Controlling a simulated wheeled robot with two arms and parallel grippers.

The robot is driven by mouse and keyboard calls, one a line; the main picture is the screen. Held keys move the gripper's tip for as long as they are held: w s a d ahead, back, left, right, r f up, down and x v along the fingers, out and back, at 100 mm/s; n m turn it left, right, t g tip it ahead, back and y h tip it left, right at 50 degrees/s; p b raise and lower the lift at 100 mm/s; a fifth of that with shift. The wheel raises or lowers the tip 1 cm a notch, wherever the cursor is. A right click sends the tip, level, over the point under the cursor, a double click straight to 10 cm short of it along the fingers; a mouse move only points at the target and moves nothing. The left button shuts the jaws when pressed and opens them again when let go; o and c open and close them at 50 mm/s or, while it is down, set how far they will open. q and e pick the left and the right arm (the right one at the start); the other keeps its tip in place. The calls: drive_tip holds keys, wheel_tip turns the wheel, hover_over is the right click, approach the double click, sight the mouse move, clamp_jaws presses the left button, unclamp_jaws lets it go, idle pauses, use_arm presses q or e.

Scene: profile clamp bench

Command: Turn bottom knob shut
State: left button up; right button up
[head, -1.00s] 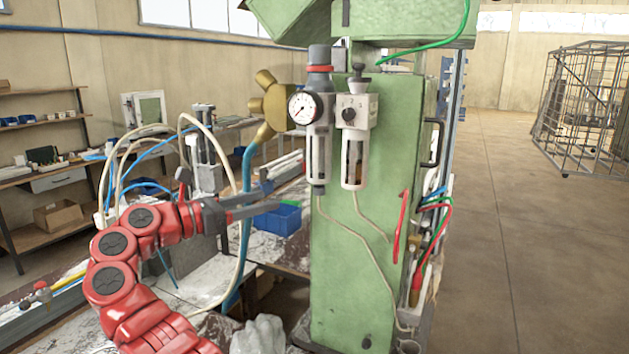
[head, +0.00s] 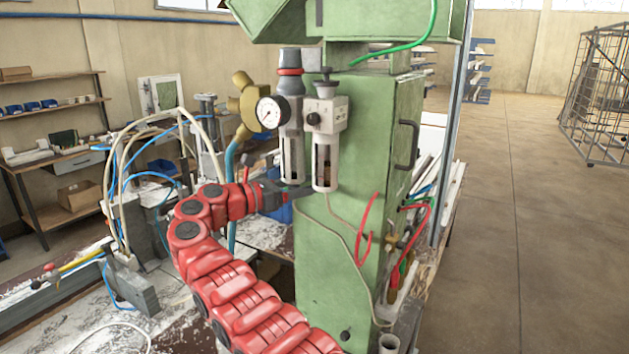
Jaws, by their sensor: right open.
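The air unit hangs on the green machine column: a gauge (head: 271,112), a left filter bowl (head: 292,155) with a red-ringed top, and a right bowl (head: 326,165) with a small black knob (head: 313,118). The dark bottom knob under the left bowl is mostly hidden by my right gripper (head: 291,193). My right gripper is open, reaching in from the left at the height of the bowl's lower end. I cannot tell whether its fingers touch the knob. My left gripper is not in view.
The green column (head: 345,250) stands just behind the air unit. A thin hose (head: 350,225) and a red hose (head: 364,240) hang below it. Cables and a bench (head: 150,300) lie to the left.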

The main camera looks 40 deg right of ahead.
drive_tip(key=shift+a+r, duration=0.1)
drive_tip(key=shift+a, duration=0.1)
drive_tip(key=shift+c, duration=0.4)
clamp_jaws()
